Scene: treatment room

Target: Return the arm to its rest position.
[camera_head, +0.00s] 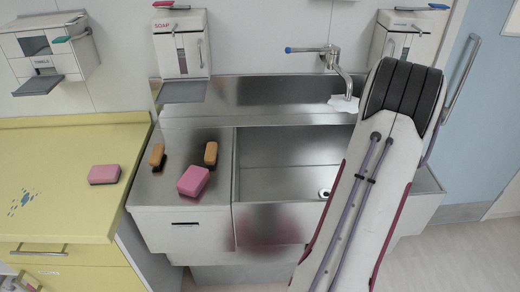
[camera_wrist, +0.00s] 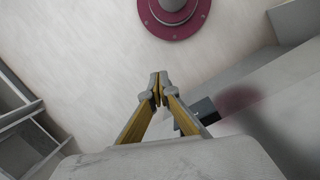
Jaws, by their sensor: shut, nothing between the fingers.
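My gripper (camera_wrist: 158,82) shows in the wrist view with its two yellow-sided fingers together at the tips. It is shut and empty. Beyond it lie a pale floor and a round dark red flange (camera_wrist: 173,18) at the top of that picture. In the head view my arm rises at the right, in front of the sink's right part, and its gripper is out of the picture.
A steel sink (camera_head: 285,165) with a tap (camera_head: 335,62) stands in the middle. Two pink blocks (camera_head: 193,181) (camera_head: 104,174) and two orange-brown blocks (camera_head: 157,155) (camera_head: 211,153) lie on the counters. Dispensers (camera_head: 181,47) hang on the wall. A yellow counter (camera_head: 50,215) is at left.

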